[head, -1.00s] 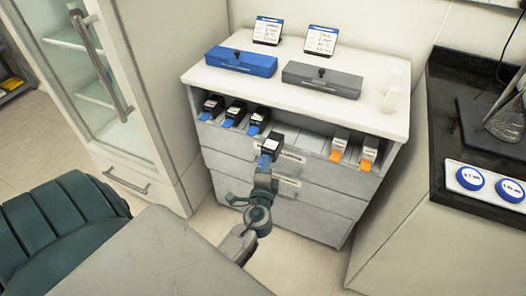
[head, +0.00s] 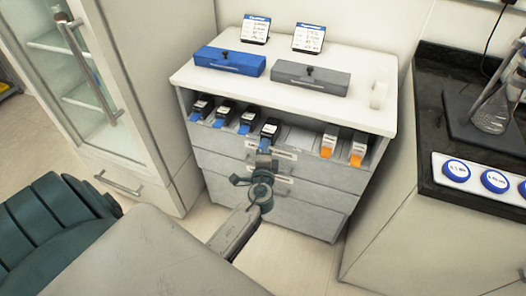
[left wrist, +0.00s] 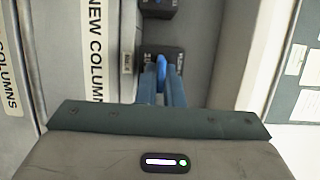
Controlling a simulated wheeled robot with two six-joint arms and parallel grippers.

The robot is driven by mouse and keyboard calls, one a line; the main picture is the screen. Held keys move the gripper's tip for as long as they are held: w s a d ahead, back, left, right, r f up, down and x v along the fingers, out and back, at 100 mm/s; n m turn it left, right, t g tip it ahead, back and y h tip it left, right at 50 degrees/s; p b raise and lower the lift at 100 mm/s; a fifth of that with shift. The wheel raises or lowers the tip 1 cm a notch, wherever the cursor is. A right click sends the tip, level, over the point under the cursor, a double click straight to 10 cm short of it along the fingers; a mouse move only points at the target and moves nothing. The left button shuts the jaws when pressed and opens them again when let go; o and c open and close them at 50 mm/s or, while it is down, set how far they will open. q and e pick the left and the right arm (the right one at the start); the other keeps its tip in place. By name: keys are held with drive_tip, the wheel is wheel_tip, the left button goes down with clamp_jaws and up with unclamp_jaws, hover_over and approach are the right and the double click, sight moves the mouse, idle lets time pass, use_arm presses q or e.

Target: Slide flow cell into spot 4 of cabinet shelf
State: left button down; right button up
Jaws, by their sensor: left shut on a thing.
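The flow cell (head: 270,129), a black block with a pale label and a blue tab, is at the shelf opening, just right of three similar black blocks. My left gripper (head: 264,153) is shut on its blue tab, in front of the cabinet shelf (head: 300,137). In the left wrist view the flow cell (left wrist: 175,52) is dark, with the blue tab (left wrist: 161,68) between my fingers (left wrist: 163,92). How deep it sits in the slot cannot be told. My right gripper is out of view.
Three black blocks (head: 226,112) with blue tabs fill the shelf's left part. Two white-and-orange blocks (head: 328,142) stand at the right, with empty slots between. A blue box (head: 229,61) and a grey box (head: 310,78) lie on the cabinet top. Drawers are below.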

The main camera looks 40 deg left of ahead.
use_arm(q)
drive_tip(key=shift+w+a+r, duration=0.1)
drive_tip(key=shift+w+a, duration=0.1)
drive_tip(key=shift+w, duration=0.6)
drive_tip(key=shift+w+a, duration=0.15)
drive_tip(key=shift+w, duration=0.8)
drive_tip(key=shift+f, duration=0.25)
drive_tip(key=shift+f+b, duration=0.2)
drive_tip(key=shift+b, duration=0.35)
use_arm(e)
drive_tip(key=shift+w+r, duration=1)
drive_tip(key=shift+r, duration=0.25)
use_arm(q)
drive_tip(key=c, duration=1.5)
unclamp_jaws()
drive_tip(key=shift+s, duration=0.1)
